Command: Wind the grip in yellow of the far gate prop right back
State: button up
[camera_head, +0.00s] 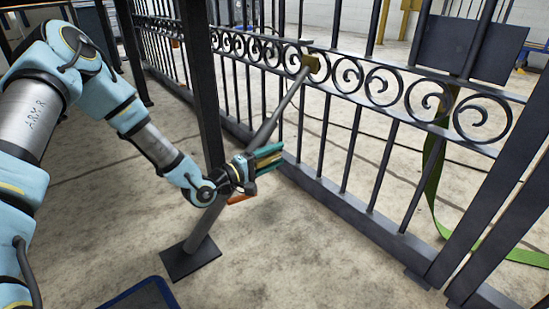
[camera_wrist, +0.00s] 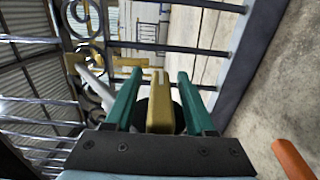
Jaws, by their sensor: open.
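A grey slanted gate prop (camera_head: 271,122) runs from a dark foot plate (camera_head: 190,257) on the floor up to a yellow bracket (camera_head: 311,65) on the gate. My gripper (camera_head: 268,158) is at the middle of the prop, its teal fingers pointing right towards the gate. In the wrist view, a yellow grip (camera_wrist: 163,108) stands between the two fingers of my gripper (camera_wrist: 160,100), which is open around it. A gap shows on the grip's left; contact on its right is hard to tell. The grip's lower end is hidden behind the gripper body.
An orange piece (camera_head: 241,198) shows just below my gripper, and an orange bar is at lower right in the wrist view (camera_wrist: 292,160). The black scroll gate (camera_head: 340,130) spans behind. A dark upright post (camera_head: 203,90) stands close left of my gripper. A green strap (camera_head: 432,175) hangs at right.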

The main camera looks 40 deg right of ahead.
jog(key=shift+c, duration=0.2)
grip_shut()
jog(key=shift+r+y+p, duration=0.15)
jog(key=shift+y+p, duration=0.15)
jog(key=shift+p, duration=0.65)
